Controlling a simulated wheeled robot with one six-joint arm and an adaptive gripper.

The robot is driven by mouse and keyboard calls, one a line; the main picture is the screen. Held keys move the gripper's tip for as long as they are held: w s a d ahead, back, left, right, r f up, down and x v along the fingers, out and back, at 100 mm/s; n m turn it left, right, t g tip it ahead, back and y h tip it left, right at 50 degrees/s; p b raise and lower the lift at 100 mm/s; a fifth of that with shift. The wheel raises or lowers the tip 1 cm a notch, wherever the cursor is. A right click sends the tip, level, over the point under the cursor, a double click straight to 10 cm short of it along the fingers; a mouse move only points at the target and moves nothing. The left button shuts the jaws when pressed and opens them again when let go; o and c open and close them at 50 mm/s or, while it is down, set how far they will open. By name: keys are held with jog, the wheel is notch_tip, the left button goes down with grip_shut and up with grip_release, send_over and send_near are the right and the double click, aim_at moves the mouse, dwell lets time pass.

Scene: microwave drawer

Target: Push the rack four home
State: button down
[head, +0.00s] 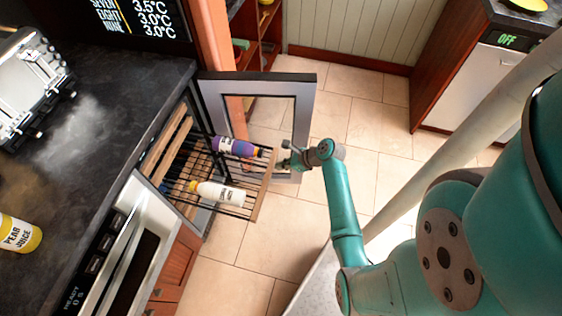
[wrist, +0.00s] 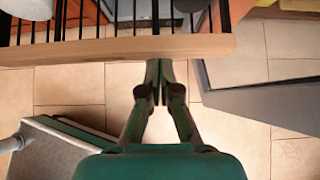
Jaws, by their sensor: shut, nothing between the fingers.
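A wire rack with a wooden front bar (head: 261,187) is slid part of the way out of an open cabinet under the dark counter. A purple bottle (head: 234,147) and a white bottle (head: 219,193) lie on its wires. My gripper (head: 284,163) is shut and empty at the outer side of the front bar, near its far end. In the wrist view the wooden bar (wrist: 118,48) spans the top, and my shut fingertips (wrist: 158,68) are at its lower edge. I cannot tell whether they touch it.
The cabinet's grey framed door (head: 300,92) stands open just beyond the rack. A steel oven (head: 120,255) is on the near side. A juice bottle (head: 18,233) and a toaster (head: 30,80) stand on the counter (head: 100,130). Tiled floor (head: 330,130) is clear.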

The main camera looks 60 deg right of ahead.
jog(key=shift+w+a, duration=0.1)
jog(key=shift+w, duration=0.2)
